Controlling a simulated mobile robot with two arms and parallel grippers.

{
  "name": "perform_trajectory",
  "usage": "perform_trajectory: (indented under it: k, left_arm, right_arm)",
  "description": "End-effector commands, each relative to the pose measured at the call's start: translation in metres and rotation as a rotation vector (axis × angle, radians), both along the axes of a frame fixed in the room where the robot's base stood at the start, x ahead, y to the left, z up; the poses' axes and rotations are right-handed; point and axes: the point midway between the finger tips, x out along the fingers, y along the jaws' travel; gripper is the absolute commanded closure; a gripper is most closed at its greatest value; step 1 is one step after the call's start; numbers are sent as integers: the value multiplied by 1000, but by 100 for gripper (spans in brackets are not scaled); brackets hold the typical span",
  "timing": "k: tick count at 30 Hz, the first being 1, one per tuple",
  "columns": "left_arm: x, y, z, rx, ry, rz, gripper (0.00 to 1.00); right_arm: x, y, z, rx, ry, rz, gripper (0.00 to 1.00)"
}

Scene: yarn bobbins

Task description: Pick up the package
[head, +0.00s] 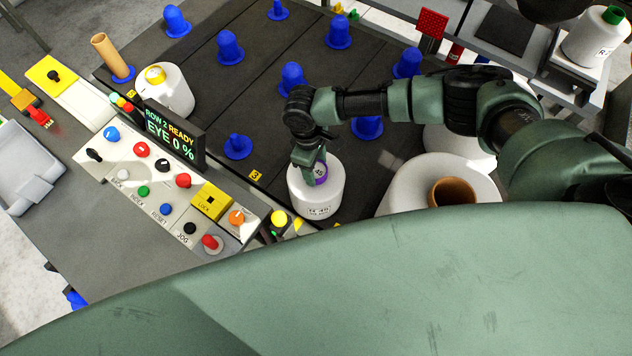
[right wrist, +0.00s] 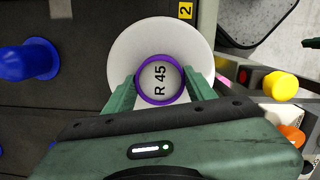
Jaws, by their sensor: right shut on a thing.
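A white yarn package (head: 318,197) with a purple ring and the label "R 45" on top is upright near the front edge of the dark peg board. In the right wrist view the same package (right wrist: 124,48) is seen from above. My right gripper (head: 311,166) comes down over it. Its two green fingers are shut on the purple-ringed core, one on each side of the ring, as the right wrist view (right wrist: 160,88) shows. The package's underside is hidden, so I cannot tell whether it touches the board. My left gripper is not in view.
The dark board (head: 270,105) carries several blue pegs (head: 237,146). A control panel (head: 150,175) with buttons and a display (head: 170,135) reading "ROW 2 READY, EYE 0 %" runs along its left. Other white packages stand at the left (head: 166,98) and right (head: 415,180).

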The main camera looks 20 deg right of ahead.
Motion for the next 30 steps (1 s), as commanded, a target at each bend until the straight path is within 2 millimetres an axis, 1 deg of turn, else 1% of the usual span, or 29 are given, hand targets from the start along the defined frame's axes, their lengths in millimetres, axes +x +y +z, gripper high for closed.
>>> perform_trajectory:
  k: [7,11,14,17,24,30]
  left_arm:
    - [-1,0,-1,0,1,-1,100]
    - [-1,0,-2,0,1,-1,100]
    - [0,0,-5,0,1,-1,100]
    - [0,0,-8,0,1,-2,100]
    - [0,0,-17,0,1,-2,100]
    - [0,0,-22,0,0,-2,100]
  right_arm:
    - [2,1,7,3,-4,-1,100]
    - [2,1,23,4,-5,-1,100]
    - [3,1,42,6,-7,0,100]
    - [3,1,66,5,-8,0,100]
    - [3,1,127,5,-9,1,100]
    - [2,1,168,5,-8,1,100]
